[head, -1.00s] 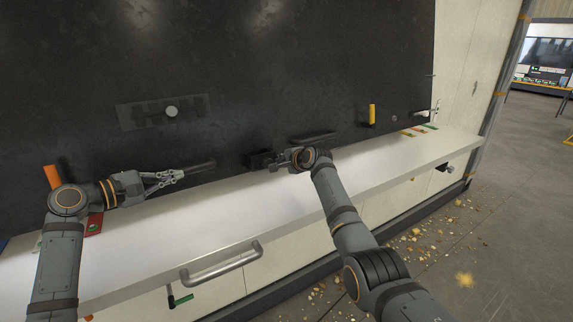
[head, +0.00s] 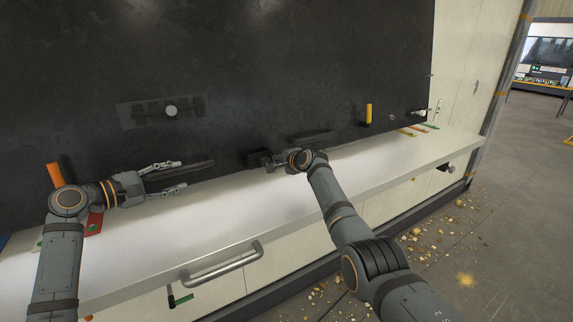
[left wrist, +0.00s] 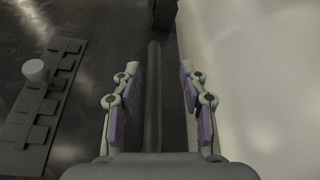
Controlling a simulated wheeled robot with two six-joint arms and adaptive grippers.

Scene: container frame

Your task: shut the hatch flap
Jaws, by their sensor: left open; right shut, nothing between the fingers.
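The hatch flap (head: 300,70) appears to be the large dark panel above the white ledge; its lower edge runs just over the ledge. A dark bar handle (head: 198,165) is on its lower left, and it also shows in the left wrist view (left wrist: 153,100). My left gripper (head: 182,175) is open, with one finger on each side of the bar and gaps visible. My right gripper (head: 272,162) is shut and empty beside a black block (head: 258,158) at the flap's lower edge. Its fingertips are hard to make out.
The white ledge (head: 150,250) runs below the flap, with a grey handle (head: 222,264) on its front. A yellow grip (head: 369,114) and a round knob (head: 171,112) are on the flap. Debris (head: 465,279) lies on the floor at right.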

